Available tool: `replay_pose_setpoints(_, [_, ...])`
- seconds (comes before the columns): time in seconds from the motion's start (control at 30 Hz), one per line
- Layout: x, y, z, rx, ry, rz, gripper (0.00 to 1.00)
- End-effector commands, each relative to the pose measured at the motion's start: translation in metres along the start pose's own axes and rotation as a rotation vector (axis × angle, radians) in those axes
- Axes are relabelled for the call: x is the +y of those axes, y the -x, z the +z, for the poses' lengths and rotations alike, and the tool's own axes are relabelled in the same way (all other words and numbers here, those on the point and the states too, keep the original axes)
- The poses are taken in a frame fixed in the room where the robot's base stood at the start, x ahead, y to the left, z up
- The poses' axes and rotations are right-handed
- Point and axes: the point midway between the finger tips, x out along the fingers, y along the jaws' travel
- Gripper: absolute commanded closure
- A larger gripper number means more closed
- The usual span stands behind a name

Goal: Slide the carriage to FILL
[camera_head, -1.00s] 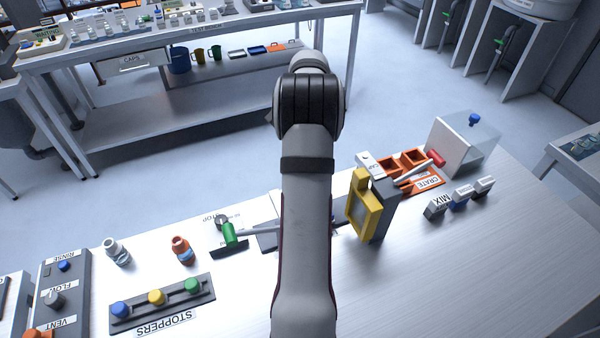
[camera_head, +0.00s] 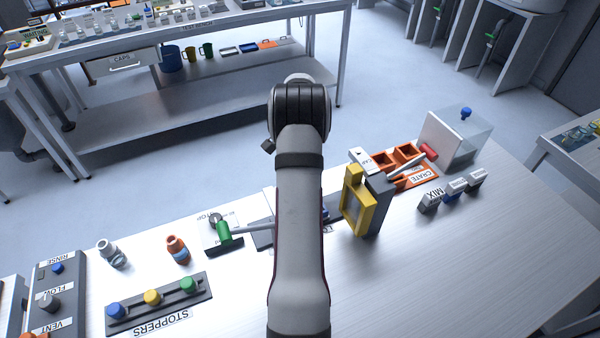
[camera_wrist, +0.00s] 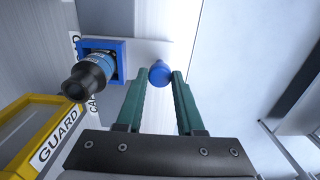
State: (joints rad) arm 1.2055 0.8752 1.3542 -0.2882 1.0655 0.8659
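In the wrist view, the two green fingers of my gripper (camera_wrist: 159,78) are apart. A round blue knob (camera_wrist: 159,72) sits between their tips, with small gaps seeming to show on both sides. To its left is a blue square holder (camera_wrist: 121,62) with a dark-capped bottle (camera_wrist: 90,78) in it. The knob and holder appear to be on one pale plate (camera_wrist: 148,50), perhaps the carriage. No FILL label is readable. In the head view my arm hides the gripper and most of this spot; only a bit of blue (camera_head: 325,212) shows beside it.
The yellow guard (camera_head: 357,205) stands right of my arm and shows at lower left in the wrist view (camera_wrist: 45,135). A green-handled lever (camera_head: 222,232) lies to the left. The stopper rack (camera_head: 160,300) and two small bottles are farther left.

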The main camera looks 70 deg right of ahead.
Motion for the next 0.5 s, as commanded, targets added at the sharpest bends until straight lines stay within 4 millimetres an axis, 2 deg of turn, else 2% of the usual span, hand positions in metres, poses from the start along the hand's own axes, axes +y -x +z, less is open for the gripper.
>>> replay_pose_setpoints(0.03, [0.0003, 0.0002, 0.0000, 0.000, 0.000, 0.001, 0.93])
replay_pose_setpoints(0.1, [0.0003, 0.0002, 0.0000, 0.000, -0.001, 0.001, 1.00])
replay_pose_setpoints(0.5, [0.0006, 0.0004, 0.0000, -0.001, -0.001, 0.002, 1.00])
